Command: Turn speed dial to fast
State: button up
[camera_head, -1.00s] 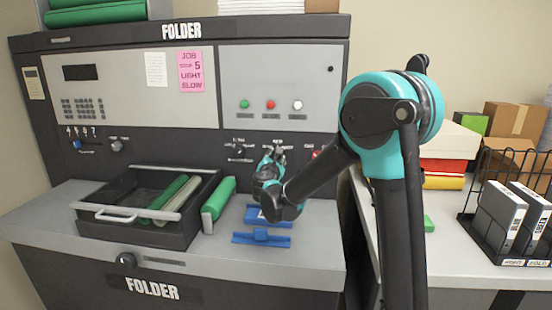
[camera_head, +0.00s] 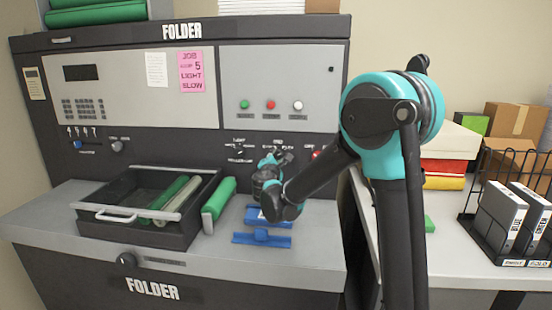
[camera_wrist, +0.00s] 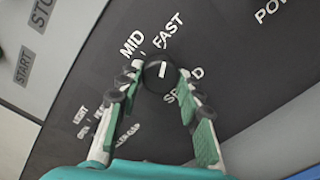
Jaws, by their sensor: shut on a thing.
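In the wrist view the speed dial (camera_wrist: 158,76) is a round black knob with a white pointer line, on a dark panel. The SPEED label is partly covered by a finger. The pointer faces the printed labels, roughly toward the start of FAST (camera_wrist: 168,32) and to the right of MID (camera_wrist: 132,45). My gripper (camera_wrist: 160,70) is shut on the dial, one fingertip on each side.
The folder machine (camera_head: 140,55) carries another dial (camera_head: 117,146) to the left and a red control (camera_head: 318,155) right of my gripper. A pink note (camera_head: 191,72) reads LIGHT and SLOW. Below are a black tray (camera_head: 120,228) and blue parts (camera_head: 262,238).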

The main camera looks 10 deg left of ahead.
jog(key=o, duration=1.1)
jog(key=shift+o, duration=0.2)
jog(key=s, duration=1.2)
jog(key=shift+a, duration=0.15)
